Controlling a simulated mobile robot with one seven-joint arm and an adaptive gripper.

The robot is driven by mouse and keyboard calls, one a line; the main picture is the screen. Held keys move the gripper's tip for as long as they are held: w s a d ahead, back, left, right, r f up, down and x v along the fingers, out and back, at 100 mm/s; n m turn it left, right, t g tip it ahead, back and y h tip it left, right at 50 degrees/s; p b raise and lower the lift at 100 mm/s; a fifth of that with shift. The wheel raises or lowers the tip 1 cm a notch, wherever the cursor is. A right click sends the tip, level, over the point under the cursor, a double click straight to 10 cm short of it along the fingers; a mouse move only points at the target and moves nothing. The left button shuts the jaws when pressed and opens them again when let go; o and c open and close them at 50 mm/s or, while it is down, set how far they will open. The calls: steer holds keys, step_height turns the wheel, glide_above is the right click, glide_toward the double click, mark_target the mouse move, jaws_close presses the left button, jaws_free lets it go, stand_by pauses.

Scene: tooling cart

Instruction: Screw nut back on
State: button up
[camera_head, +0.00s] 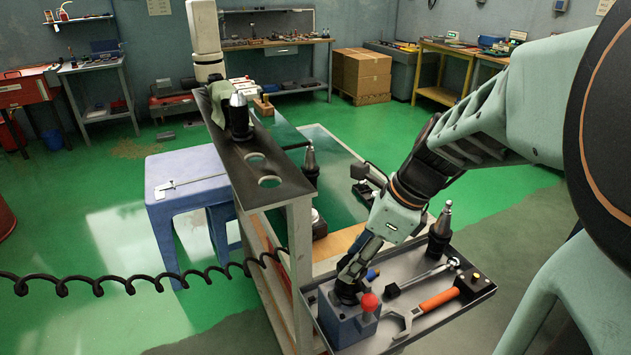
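My gripper (350,280) points down over a blue-grey block fixture (345,328) with a red knob (369,302) on the tray. Its fingertips are at a dark round part on top of the block, which may be the nut or its holder. The fingers cover most of this part. I cannot tell whether they grip it or only surround it. A black tool holder with a silver tip (440,232) stands upright at the tray's back. An orange-handled wrench (432,302) lies on the tray, right of the block.
The dark metal tray (470,305) also holds a silver tool (425,277) with a black end. A cart shelf with round holes (262,172) carries another tool holder (239,116). A blue stool (185,190) stands left of it. A coiled black cable (150,284) crosses the left.

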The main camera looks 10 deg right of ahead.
steer(key=c, duration=0.7)
steer(key=shift+r+m+p, duration=0.3)
steer(key=shift+m+p, duration=0.1)
steer(key=shift+p, duration=0.25)
jaws_close()
steer(key=m+t+h+p, duration=0.1)
steer(key=m+p, duration=0.3)
steer(key=p, duration=0.1)
steer(key=shift+t, duration=0.3)
steer(key=shift+f+m+h+p, duration=0.3)
steer(key=shift+m+p, duration=0.2)
steer(key=shift+m, duration=0.1)
steer(key=shift+r+m+p, duration=0.3)
steer(key=shift+m+p, duration=0.1)
steer(key=shift+p, duration=0.5)
steer(key=m+h+p, duration=0.1)
steer(key=m+p, duration=0.2)
steer(key=p, duration=0.1)
steer(key=shift+s+a+t, duration=0.1)
steer(key=shift+t, duration=0.2)
steer(key=shift+f+b, duration=0.3)
steer(key=shift+b, duration=0.05)
steer(key=shift+m+h, duration=0.5)
steer(key=shift+m, duration=0.1)
